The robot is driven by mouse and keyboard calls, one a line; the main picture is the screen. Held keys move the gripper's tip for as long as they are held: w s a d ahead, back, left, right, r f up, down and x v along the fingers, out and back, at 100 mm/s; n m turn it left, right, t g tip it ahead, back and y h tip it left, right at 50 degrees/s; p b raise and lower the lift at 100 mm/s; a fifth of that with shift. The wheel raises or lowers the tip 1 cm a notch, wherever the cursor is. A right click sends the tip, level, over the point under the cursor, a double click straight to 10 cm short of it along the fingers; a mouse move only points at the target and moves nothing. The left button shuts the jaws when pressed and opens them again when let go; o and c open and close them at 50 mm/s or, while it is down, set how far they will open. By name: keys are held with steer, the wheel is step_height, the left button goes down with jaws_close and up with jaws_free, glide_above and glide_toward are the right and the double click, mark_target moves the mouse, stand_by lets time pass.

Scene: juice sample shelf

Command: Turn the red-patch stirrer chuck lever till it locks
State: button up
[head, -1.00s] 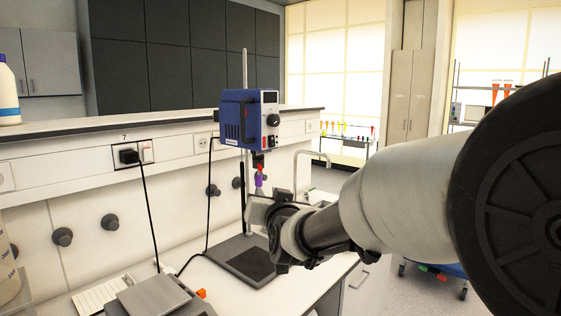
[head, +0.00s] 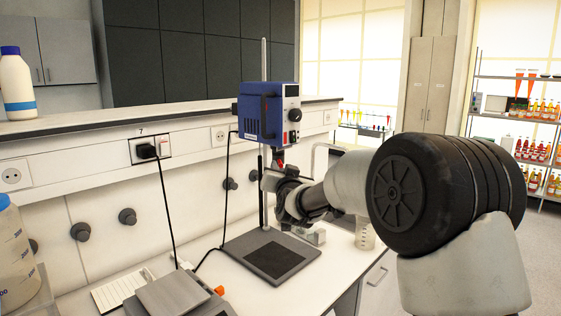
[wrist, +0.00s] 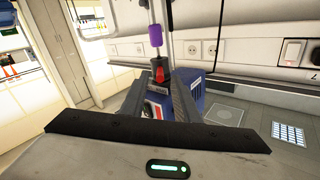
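The blue stirrer motor (head: 268,112) hangs on a tall rod above a dark base plate (head: 268,255). In the head view a small red patch (head: 281,165) shows just under the motor, beside my gripper (head: 270,181), which hides the rest of the chuck. The wrist view looks upside down. There the red chuck lever (wrist: 160,72) lies between a purple part (wrist: 155,36) and the blue motor (wrist: 152,108). My gripper (wrist: 157,83) has its two dark fingers apart, with the red lever close to the fingertips, roughly between them. I cannot tell whether they touch it.
A grey device (head: 175,296) with an orange knob and a white keypad (head: 122,290) stand at the bench's front left. Black cables (head: 166,215) hang from the wall sockets. A bottle (head: 17,85) stands on the upper ledge.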

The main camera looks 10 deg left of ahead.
mark_target(280, 161)
steer(key=x, duration=0.5)
steer(key=shift+w+p, duration=0.1)
steer(key=shift+p, duration=0.3)
jaws_close()
